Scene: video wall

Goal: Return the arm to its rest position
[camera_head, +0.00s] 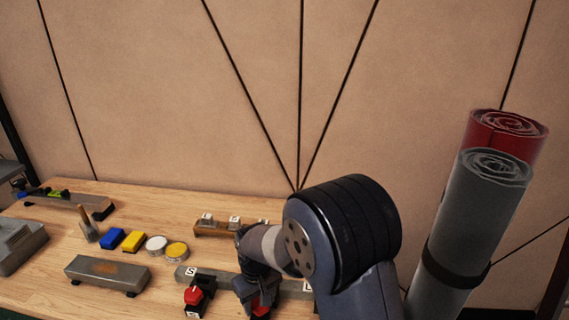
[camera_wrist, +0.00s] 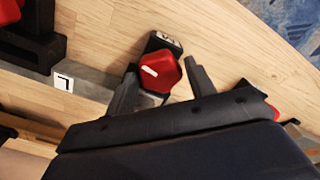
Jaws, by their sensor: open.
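My arm reaches over the wooden bench in the head view, bent at a large dark joint. My gripper (camera_wrist: 160,66) is open in the wrist view, its two dark fingers spread apart. A red knob-like piece (camera_wrist: 161,73) with a white mark shows between the fingers; I cannot tell whether they touch it. In the head view my gripper (camera_head: 258,290) is low over the bench front, partly hiding a red piece.
Another red-topped piece (camera_head: 194,296) stands left of my gripper. A grey labelled strip (camera_head: 222,279), a wooden rack (camera_head: 213,229), blue block (camera_head: 112,238), yellow block (camera_head: 133,240) and grey bar (camera_head: 107,271) lie on the bench (camera_head: 150,207). Tall grey roll (camera_head: 470,230) and red roll (camera_head: 508,132) stand right.

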